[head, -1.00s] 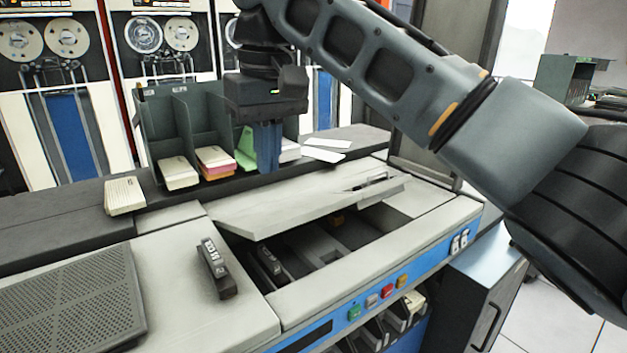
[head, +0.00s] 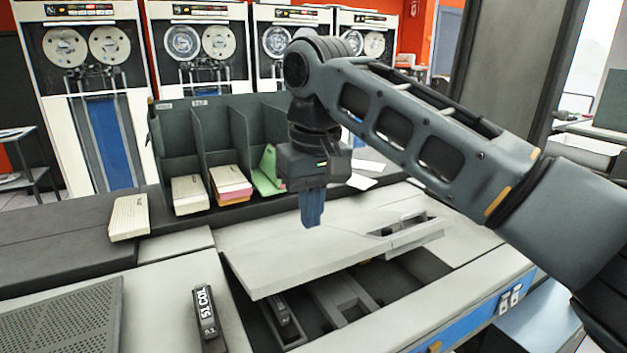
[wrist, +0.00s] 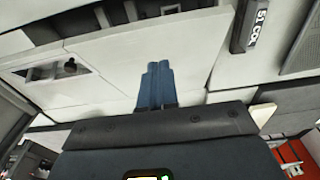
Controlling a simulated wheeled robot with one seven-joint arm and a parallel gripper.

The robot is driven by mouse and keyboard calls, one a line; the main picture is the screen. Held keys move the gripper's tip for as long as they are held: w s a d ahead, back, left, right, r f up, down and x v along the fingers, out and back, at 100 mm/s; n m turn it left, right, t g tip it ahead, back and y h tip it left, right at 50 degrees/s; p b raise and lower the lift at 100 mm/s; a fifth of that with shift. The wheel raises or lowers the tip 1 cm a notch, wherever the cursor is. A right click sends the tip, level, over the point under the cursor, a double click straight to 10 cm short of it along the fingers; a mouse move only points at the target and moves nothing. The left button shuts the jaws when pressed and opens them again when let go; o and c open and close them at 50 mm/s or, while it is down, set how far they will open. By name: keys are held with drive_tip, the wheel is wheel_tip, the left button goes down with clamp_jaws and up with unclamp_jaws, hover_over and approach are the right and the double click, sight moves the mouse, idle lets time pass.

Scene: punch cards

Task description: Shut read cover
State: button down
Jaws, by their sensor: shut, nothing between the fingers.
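The read cover (head: 300,252) is a pale grey panel on the machine, tilted partly open, with its front edge raised above a dark opening. Inside the opening (head: 350,290) grey parts show. My gripper (head: 312,222) is shut and empty, fingers pointing down at the cover's upper face. In the wrist view my blue fingers (wrist: 157,85) lie over the pale cover (wrist: 115,45); I cannot tell whether they touch it.
A black block marked "51 COL" (head: 207,315) stands on the machine top left of the opening. A card rack (head: 215,150) with several card decks stands behind. A loose deck (head: 129,217) lies on the dark ledge. A perforated panel (head: 62,318) is at the left.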

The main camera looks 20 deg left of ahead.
sight(314, 265)
drive_tip(key=f, duration=0.3)
drive_tip(key=d+f, duration=0.1)
drive_tip(key=f, duration=0.1)
drive_tip(key=shift+s+p, duration=0.3)
drive_tip(key=shift+p, duration=0.1)
drive_tip(key=shift+s+f, duration=0.2)
drive_tip(key=shift+f, duration=0.3)
